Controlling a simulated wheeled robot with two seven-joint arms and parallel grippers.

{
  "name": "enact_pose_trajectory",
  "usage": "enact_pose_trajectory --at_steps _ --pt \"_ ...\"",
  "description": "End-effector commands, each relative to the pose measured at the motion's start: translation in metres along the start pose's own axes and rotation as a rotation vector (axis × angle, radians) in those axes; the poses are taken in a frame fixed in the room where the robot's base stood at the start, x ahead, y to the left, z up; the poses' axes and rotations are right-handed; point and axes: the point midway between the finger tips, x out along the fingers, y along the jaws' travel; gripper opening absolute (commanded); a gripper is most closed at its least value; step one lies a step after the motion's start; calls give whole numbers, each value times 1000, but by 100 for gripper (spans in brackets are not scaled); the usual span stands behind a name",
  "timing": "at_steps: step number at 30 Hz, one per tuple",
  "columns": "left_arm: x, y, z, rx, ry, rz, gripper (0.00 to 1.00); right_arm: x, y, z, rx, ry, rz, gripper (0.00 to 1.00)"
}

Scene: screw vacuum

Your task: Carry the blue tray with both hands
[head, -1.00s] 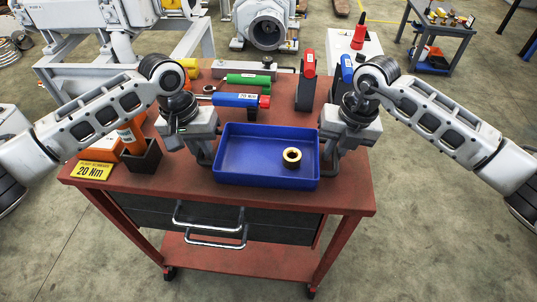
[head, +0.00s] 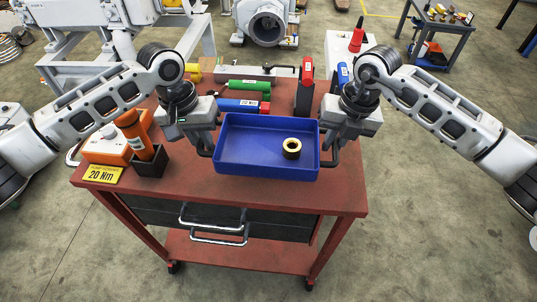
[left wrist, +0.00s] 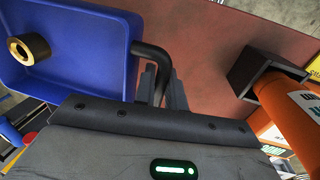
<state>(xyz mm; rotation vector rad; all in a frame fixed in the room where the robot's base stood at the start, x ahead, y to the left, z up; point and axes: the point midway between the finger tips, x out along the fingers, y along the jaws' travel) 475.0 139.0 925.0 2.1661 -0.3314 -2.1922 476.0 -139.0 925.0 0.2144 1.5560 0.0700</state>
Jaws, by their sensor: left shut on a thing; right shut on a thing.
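The blue tray (head: 255,165) is in the middle of the head view, over the red cart top, and looks level. A brass ring (head: 292,147) lies inside it, right of centre. My left gripper (head: 207,148) is shut on the tray's left handle; the left wrist view shows the dark handle (left wrist: 150,52) between the fingers (left wrist: 163,88). My right gripper (head: 334,148) is at the tray's right side, shut on its right handle, with the fingers partly hidden. The tray (left wrist: 85,80) and the ring (left wrist: 30,48) also show in the left wrist view.
The red cart (head: 300,193) has an orange-handled tool in a dark holder (head: 150,165) and a yellow 20 Nm sign (head: 103,173) at left. Green (head: 250,86) and blue-handled tools (head: 240,105) lie behind the tray. A red-topped black tool (head: 305,85) stands behind right.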

Motion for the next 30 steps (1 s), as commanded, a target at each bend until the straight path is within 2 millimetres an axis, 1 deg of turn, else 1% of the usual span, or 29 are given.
enact_pose_trajectory --at_steps 16,20,26,30 --pt "0 -2 -1 -3 2 -3 0 0 -1 1 2 -2 -2 0" --pt "-3 -1 -1 -3 3 -2 0 -3 -1 1 2 -3 -2 0" --pt "-20 3 1 -1 6 -1 0 -20 2 -1 2 -5 -1 0" --pt "-38 6 4 -2 5 -2 0 -38 5 -3 2 -6 -1 0"
